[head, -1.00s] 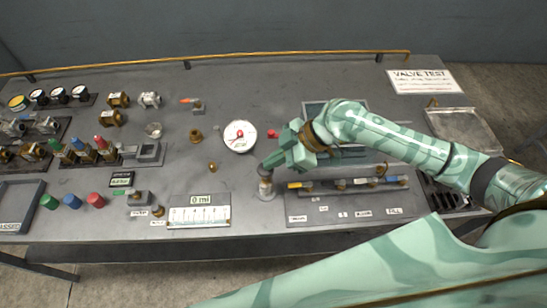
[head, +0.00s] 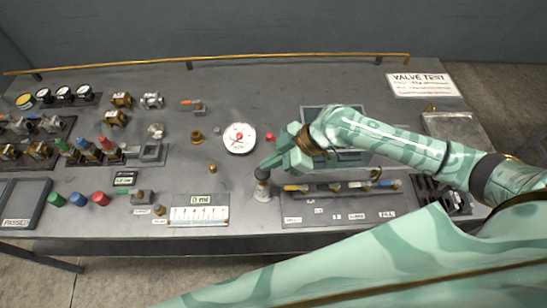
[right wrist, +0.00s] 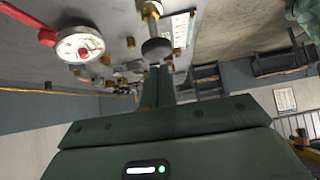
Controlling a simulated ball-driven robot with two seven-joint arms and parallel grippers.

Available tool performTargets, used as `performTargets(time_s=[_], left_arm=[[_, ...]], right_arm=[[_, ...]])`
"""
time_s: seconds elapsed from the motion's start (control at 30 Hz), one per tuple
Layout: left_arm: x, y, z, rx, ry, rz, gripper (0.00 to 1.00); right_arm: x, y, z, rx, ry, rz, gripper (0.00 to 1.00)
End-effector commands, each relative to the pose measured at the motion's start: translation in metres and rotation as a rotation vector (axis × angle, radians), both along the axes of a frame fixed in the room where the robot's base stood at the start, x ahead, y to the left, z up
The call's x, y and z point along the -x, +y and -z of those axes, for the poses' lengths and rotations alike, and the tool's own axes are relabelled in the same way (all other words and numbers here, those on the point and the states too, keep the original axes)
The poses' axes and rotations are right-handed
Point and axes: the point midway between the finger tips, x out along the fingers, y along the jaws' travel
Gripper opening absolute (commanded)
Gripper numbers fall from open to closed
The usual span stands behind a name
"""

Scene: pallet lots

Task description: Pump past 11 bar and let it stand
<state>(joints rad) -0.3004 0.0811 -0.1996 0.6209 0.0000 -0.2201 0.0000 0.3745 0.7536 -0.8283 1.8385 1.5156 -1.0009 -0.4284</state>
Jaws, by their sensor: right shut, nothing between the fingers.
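The pump (head: 263,191) is a short pale and brass cylinder with a dark round knob on top, standing upright near the bench's front middle. The knob also shows in the right wrist view (right wrist: 156,48), just beyond my fingertips. My right gripper (head: 268,166) is shut and empty, at the knob's upper right; I cannot tell whether it touches. Its closed fingers also show in the right wrist view (right wrist: 156,78). The round white gauge (head: 239,138) with red marking lies behind the pump; its reading is too small to make out. My left gripper is out of view.
A valve manifold with coloured levers (head: 340,187) sits right of the pump. A white scale panel with a small display (head: 199,214) lies to its left. A small brass post (head: 212,168) stands nearby. Several valves and coloured caps crowd the left; a brass rail (head: 210,61) runs along the back.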

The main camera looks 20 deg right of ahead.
Motion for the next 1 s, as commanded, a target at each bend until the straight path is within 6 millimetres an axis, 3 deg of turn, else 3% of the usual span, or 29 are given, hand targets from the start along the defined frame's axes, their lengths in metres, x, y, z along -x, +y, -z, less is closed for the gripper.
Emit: performTargets(time_s=[0.1, 0.4, 1.0], left_arm=[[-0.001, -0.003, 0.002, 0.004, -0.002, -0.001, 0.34], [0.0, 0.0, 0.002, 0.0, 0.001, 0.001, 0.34], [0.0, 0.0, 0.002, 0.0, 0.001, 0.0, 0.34]], right_arm=[[0.004, -0.026, -0.019, 0.009, -0.005, 0.003, 0.0], [0.014, -0.061, -0.056, 0.005, -0.005, 0.004, 0.0], [0.016, -0.067, -0.064, 0.001, -0.005, 0.004, 0.0]])
